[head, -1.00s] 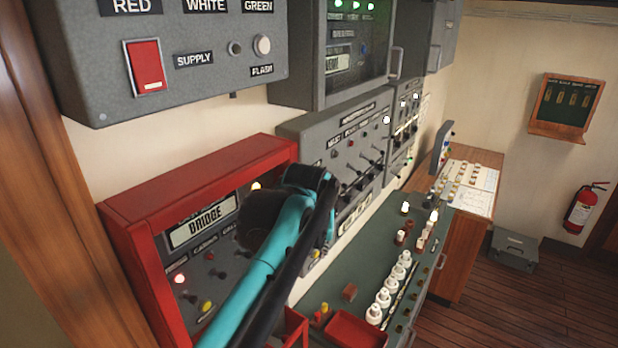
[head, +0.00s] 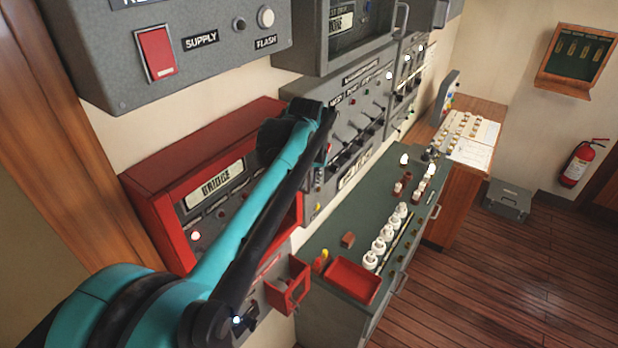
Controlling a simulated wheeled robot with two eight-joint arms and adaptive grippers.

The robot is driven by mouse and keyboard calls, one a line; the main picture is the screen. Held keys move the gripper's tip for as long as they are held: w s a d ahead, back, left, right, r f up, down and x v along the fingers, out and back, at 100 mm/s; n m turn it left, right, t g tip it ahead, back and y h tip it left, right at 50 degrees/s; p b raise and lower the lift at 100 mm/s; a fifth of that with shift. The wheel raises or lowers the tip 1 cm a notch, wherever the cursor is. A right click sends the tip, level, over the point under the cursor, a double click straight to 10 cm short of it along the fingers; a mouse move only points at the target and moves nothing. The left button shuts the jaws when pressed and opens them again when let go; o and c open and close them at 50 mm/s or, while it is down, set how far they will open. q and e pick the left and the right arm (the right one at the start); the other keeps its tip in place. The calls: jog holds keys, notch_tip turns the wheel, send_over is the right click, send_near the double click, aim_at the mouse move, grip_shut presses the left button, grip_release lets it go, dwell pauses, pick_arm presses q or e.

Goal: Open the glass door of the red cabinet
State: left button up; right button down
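The red cabinet (head: 160,190) is on the wall at the left, with a panel labelled BRIDGE (head: 222,184), a lit lamp and small knobs inside its red frame. I cannot make out the clear glass or tell how far its door stands open. My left arm, teal and black, crosses in front of the cabinet from the lower left and hides its lower right part. My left gripper (head: 272,140) is a dark shape at the arm's far end, by the cabinet's upper right corner. Its fingers cannot be made out, nor whether it touches the cabinet. My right gripper is out of view.
A grey box with a red switch (head: 157,54) hangs above the cabinet. Grey switch panels (head: 357,120) continue to the right. Below, a green console (head: 330,235) carries a red tray (head: 352,281), and a small open red box (head: 287,284) is beside it.

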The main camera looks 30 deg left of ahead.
pick_arm(q)
jog(key=shift+s, duration=0.1)
grip_shut()
